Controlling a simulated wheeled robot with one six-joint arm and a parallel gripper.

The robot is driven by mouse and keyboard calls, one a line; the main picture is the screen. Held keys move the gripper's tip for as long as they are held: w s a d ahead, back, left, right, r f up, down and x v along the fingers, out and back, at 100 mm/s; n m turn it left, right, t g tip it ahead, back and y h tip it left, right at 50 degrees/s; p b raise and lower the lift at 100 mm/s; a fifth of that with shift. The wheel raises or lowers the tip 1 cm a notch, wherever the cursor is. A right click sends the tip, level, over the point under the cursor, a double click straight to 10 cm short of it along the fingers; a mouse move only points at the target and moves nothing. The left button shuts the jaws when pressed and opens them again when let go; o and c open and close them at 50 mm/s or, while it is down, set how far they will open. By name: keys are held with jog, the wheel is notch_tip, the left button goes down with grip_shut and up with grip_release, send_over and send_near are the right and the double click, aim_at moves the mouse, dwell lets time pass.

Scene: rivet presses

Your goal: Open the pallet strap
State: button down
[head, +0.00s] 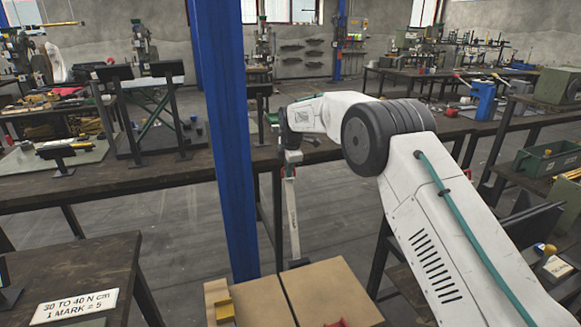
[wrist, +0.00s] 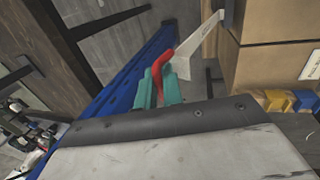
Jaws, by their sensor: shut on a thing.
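My gripper (wrist: 160,76) has teal fingers shut on a red end piece (wrist: 161,66) in the wrist view. A pale grey strap (wrist: 196,43) runs from this red piece toward brown cartons (wrist: 275,70), where a grey fitting (wrist: 229,14) sits at the edge. In the head view the strap (head: 291,215) stands nearly upright, from my gripper (head: 287,168) down to behind the cartons (head: 325,288). My gripper is well above the cartons.
A blue post (head: 222,140) stands close left of the strap and my gripper. Long workbenches (head: 110,195) with presses and tools stand behind. Grey floor (head: 325,205) is clear to the right of the strap.

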jog(key=shift+w+a+f, duration=0.1)
jog(key=shift+w+f, duration=0.1)
jog(key=shift+w, duration=0.3)
jog(key=c, duration=1.6)
grip_release()
jog(key=shift+c, duration=0.2)
jog(key=shift+s+a, duration=0.1)
jog(key=v, duration=0.8)
